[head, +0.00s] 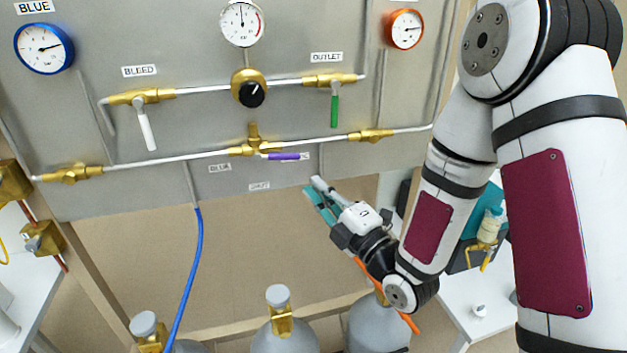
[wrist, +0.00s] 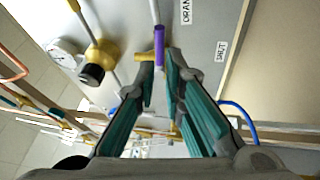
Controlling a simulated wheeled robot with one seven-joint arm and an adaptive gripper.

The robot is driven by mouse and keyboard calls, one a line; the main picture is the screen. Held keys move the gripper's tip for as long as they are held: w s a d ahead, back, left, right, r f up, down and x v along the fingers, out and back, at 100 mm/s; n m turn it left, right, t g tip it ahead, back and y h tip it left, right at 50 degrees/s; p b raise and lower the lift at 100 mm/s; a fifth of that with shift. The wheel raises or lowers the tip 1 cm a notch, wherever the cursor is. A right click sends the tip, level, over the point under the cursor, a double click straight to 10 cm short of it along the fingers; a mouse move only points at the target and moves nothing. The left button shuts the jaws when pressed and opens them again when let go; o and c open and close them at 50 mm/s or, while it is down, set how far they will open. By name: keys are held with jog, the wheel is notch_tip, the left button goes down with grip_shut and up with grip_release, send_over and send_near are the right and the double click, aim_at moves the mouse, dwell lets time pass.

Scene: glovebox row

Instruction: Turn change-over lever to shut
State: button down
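The change-over lever (head: 283,156) has a purple handle and sits on a brass valve (head: 254,146) in the panel's lower pipe. It points right, across the partly covered ORANGE label. The SHUT label (head: 259,186) is below the valve, and a BLUE label (head: 220,168) is to its left. My gripper (head: 317,190) is below and right of the lever, apart from it in the head view. In the wrist view my gripper (wrist: 160,72) is open with nothing held. The purple lever (wrist: 159,45) shows just beyond the gap between the fingertips; the SHUT label (wrist: 221,51) is to the right.
Above are a white bleed lever (head: 147,132), a green outlet lever (head: 335,110), a black regulator knob (head: 251,94) and several gauges. A blue hose (head: 189,265) hangs left of my gripper. Gas cylinders (head: 284,335) stand below.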

aim_at(277, 156)
jog(key=s+a+r+m+h+b, duration=0.15)
jog(key=r+m+h, duration=0.3)
jog(key=m, duration=0.65)
jog(key=s+a+r+m+h+b, duration=0.1)
jog(key=s+r+m+h+b, duration=0.15)
jog(key=r+m, duration=0.65)
jog(key=w+a+f+m, duration=0.2)
jog(key=w+a+f, duration=0.1)
jog(key=w+f, duration=0.4)
jog(key=w, duration=0.3)
jog(key=shift+w+f+m+h+p, duration=0.2)
jog(key=shift+w+m+h+p, duration=0.1)
jog(key=shift+w+m+p, duration=0.1)
